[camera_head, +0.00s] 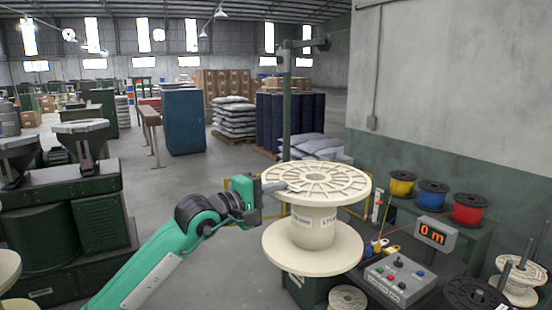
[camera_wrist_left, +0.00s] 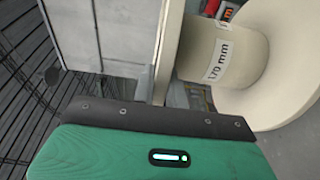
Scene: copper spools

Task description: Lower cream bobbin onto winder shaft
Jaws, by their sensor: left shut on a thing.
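The cream bobbin (camera_head: 316,232) is upright in the head view, with a spoked top flange, a labelled barrel and a wide lower flange. My left gripper (camera_head: 274,188) is shut on the left rim of its top flange. In the left wrist view the bobbin (camera_wrist_left: 258,62) fills the upper right, with a "1.70 mm" label on its barrel, and the flange edge runs to the left gripper (camera_wrist_left: 158,98). The winder shaft is not visible; the bobbin hides what lies under it. I cannot tell the gap below the lower flange. My right gripper is not in view.
Right of the bobbin are a control box (camera_head: 400,278), a red "0 m" display (camera_head: 436,235) and yellow, blue and red spools (camera_head: 433,195). A smaller cream spool (camera_head: 347,298) stands below the bobbin. A green post (camera_head: 286,95) rises behind. Open floor lies left.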

